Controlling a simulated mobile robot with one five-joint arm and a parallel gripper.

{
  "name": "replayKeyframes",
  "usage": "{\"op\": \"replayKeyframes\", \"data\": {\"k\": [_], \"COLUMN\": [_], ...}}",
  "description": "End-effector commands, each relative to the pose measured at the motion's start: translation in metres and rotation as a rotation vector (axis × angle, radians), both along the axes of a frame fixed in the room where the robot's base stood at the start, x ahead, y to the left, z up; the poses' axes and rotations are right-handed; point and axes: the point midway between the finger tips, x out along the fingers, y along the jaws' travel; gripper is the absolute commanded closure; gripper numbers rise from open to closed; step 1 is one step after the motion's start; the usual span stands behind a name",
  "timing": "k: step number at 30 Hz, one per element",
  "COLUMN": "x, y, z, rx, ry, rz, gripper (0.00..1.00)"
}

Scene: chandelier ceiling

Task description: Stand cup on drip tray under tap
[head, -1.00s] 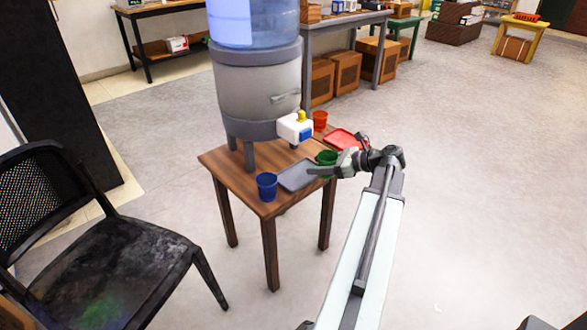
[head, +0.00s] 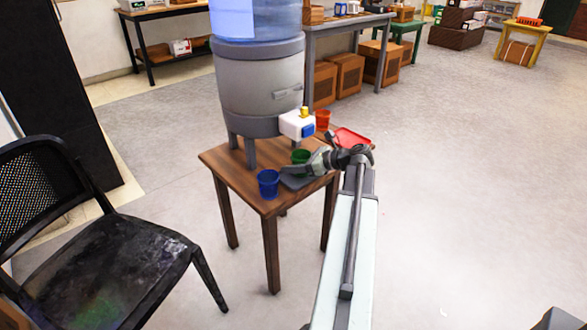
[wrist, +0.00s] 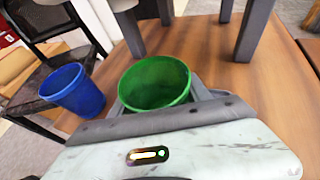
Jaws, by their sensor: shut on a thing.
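A green cup (head: 300,156) is upright in my gripper (head: 303,166), whose jaws are shut on it. The cup's open rim also shows in the wrist view (wrist: 155,82). My gripper covers part of the tray and the cup's lower side, so I cannot tell whether the cup touches the tray. The tap is a white block with a blue front and a yellow top, on the grey water dispenser (head: 262,85).
A blue cup (head: 268,184) stands on the wooden table (head: 232,172) left of the tray; it also shows in the wrist view (wrist: 74,91). An orange-red cup (head: 323,119) and a red tray (head: 352,138) are at the right. A black chair (head: 115,260) stands at the left.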

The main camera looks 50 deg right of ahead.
Motion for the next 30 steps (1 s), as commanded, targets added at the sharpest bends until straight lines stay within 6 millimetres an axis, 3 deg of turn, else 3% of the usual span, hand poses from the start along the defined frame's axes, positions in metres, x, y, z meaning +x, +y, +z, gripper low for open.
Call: {"op": "replayKeyframes", "data": {"k": [5, 6, 8, 9, 20, 30], "x": [0.0, 0.0, 0.0, 0.0, -0.003, -0.072], "y": [0.0, 0.0, 0.0, 0.0, -0.001, -0.026], "z": [-0.003, -0.003, -0.002, -0.002, 0.005, 0.037], "rx": [0.0, 0.0, 0.0, 0.0, 0.0, 0.0], "ry": [0.0, 0.0, 0.0, 0.0, 0.0, 0.0], "rz": [0.0, 0.0, -0.001, -0.001, -0.002, -0.006], "gripper": [0.85, 0.42, 0.25, 0.23, 0.23, 0.23]}}
